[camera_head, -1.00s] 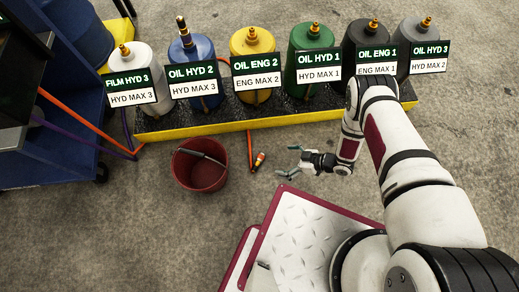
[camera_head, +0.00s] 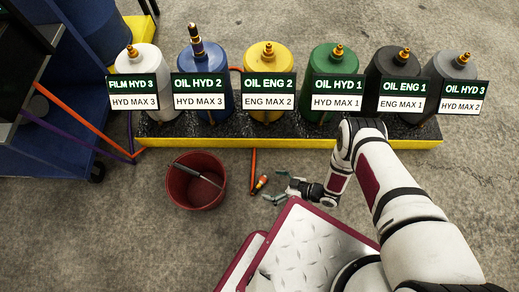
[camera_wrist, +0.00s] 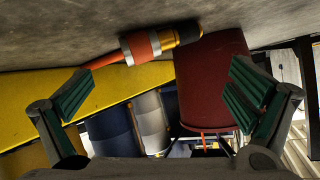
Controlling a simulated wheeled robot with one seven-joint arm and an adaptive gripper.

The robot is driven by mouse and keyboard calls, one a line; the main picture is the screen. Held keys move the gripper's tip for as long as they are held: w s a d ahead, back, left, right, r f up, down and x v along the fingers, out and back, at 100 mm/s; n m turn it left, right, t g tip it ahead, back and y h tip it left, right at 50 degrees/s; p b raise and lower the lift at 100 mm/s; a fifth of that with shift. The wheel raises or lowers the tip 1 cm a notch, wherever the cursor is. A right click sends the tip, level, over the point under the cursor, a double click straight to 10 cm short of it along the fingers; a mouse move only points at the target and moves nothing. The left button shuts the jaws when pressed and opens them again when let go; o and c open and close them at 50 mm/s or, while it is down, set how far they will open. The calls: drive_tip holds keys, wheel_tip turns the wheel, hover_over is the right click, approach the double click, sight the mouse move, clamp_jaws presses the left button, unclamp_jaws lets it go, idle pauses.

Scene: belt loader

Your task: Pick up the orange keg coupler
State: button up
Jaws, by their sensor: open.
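The orange keg coupler (camera_head: 261,183) lies on the concrete floor at the end of an orange hose (camera_head: 253,160), just right of the red bucket (camera_head: 196,180). In the wrist view the coupler (camera_wrist: 142,46) shows an orange body with a pale band and a dark, brass-ringed end. My gripper (camera_head: 276,186) is low near the floor, immediately right of the coupler. Its green-padded fingers are spread wide in the wrist view (camera_wrist: 160,92). The coupler shows beyond and between them, not gripped. I cannot tell the exact gap.
The red bucket also shows close behind the coupler in the wrist view (camera_wrist: 212,80). A yellow-edged drip tray (camera_head: 300,143) holds several labelled kegs along the back. A blue cart (camera_head: 50,150) stands at the left. Bare floor lies left of the bucket.

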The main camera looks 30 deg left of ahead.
sight(259, 182)
drive_tip(key=shift+b+x, duration=1.2)
drive_tip(key=shift+x, duration=1.8)
drive_tip(key=shift+s, duration=0.1)
drive_tip(key=shift+c, duration=0.2)
drive_tip(key=c, duration=1.4)
